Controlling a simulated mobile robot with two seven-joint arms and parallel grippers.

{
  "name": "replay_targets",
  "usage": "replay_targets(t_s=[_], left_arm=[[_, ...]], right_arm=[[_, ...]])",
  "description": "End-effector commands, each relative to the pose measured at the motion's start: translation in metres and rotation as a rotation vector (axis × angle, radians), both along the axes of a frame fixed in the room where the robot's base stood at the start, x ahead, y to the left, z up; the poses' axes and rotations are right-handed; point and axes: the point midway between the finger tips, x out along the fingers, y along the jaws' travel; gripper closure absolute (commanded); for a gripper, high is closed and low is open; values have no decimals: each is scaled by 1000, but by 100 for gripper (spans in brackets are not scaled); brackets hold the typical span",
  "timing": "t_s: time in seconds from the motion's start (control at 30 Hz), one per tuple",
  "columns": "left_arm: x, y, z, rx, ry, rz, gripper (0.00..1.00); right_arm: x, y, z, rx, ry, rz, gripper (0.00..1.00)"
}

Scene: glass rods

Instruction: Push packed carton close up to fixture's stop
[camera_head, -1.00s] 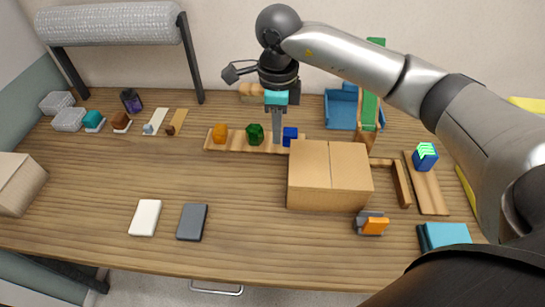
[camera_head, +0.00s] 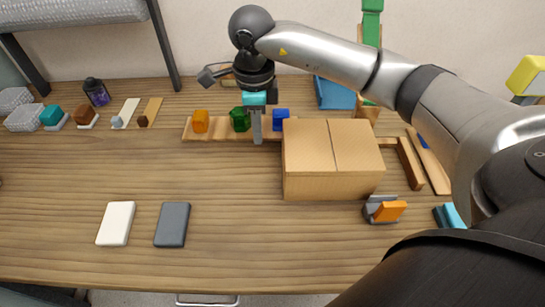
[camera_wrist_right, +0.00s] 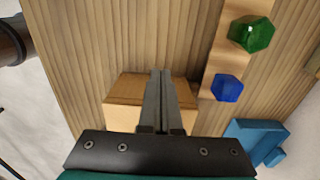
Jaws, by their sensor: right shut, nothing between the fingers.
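The packed carton (camera_head: 333,160) is a closed brown box on the table, right of centre in the head view. The fixture is a low wooden frame with a bar (camera_head: 410,163) close to the carton's right side; a narrow gap seems to show at the front. My right gripper (camera_head: 257,138) is shut and empty, pointing down just left of the carton's back left corner, apart from it in the picture. In the right wrist view its closed fingers (camera_wrist_right: 160,80) overlap the carton (camera_wrist_right: 128,88). My left gripper is not in view.
A wooden strip with orange (camera_head: 200,121), green (camera_head: 240,119) and blue (camera_head: 281,119) blocks lies behind the gripper. An orange-and-grey item (camera_head: 385,209) sits in front of the fixture. White (camera_head: 116,223) and dark (camera_head: 172,224) slabs lie front left.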

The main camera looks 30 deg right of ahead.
Motion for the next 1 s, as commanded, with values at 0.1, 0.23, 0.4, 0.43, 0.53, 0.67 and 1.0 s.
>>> replay_targets(t_s=[0.1, 0.23, 0.4, 0.43, 0.53, 0.67, 1.0], left_arm=[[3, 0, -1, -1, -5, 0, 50], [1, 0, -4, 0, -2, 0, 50], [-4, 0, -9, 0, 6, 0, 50], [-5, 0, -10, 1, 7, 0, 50], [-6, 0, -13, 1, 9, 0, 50], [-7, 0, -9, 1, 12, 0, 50], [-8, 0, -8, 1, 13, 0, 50]], right_arm=[[-1, 0, -12, 0, 4, 0, 100], [-1, 0, -37, -1, 6, -1, 100], [-2, 0, -75, 0, 6, -1, 100], [-1, 0, -81, 0, 6, -1, 100], [-2, 0, -102, 0, 5, 0, 100], [-12, -19, -97, -3, 2, -1, 100], [-21, -34, -97, -1, 1, 1, 100]])
